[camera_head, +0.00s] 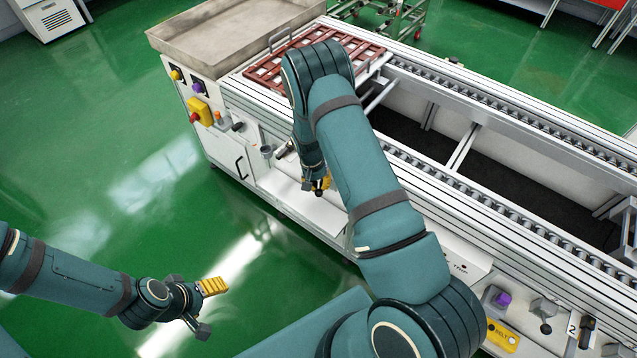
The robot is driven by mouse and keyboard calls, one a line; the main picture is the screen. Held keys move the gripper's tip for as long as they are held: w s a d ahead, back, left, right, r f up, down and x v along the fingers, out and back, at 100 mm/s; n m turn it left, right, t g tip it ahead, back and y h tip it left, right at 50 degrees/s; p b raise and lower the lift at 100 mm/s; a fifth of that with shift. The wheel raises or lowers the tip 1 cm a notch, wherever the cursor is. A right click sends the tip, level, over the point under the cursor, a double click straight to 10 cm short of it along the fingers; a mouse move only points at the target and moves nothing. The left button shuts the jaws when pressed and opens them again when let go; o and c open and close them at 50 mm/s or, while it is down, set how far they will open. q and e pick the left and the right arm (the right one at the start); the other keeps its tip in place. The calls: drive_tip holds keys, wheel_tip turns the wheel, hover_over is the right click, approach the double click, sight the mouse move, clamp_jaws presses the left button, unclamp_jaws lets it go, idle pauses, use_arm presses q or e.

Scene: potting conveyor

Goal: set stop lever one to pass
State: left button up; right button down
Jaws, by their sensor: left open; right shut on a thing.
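My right gripper (319,187) is low at the front of the conveyor, below its upper rail, with its wrist pointing down. It is shut on what seems to be the handle of stop lever one. The handle is hidden by the fingers and the arm, so I cannot tell its angle or setting. My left gripper (208,306) is open and empty over the green floor at lower left, well apart from the conveyor.
A red emergency button on a yellow box (200,111) sits on the conveyor's left end. A grey tray (240,32) and a red-brown grid (265,75) lie on top. A lever labelled 2 (586,332) stands at lower right. The floor at left is clear.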

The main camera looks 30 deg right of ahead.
use_arm(q)
drive_tip(key=shift+w+f+b, duration=0.2)
drive_tip(key=shift+f+b, duration=0.35)
drive_tip(key=shift+f, duration=0.05)
use_arm(e)
drive_tip(key=shift+s+a+f, duration=0.2)
drive_tip(key=shift+a+f, duration=0.2)
drive_tip(key=shift+f, duration=0.3)
use_arm(q)
drive_tip(key=shift+w+f+b, duration=0.25)
drive_tip(key=shift+w+b, duration=0.05)
drive_tip(key=shift+w, duration=0.3)
use_arm(e)
drive_tip(key=shift+s+a+f, duration=0.1)
drive_tip(key=shift+a+f, duration=0.1)
drive_tip(key=shift+f, duration=0.3)
drive_tip(key=shift+d+r, duration=0.1)
drive_tip(key=shift+d, duration=0.05)
drive_tip(key=shift+w+d+r, duration=0.3)
drive_tip(key=shift+w+d, duration=0.05)
drive_tip(key=shift+d, duration=0.2)
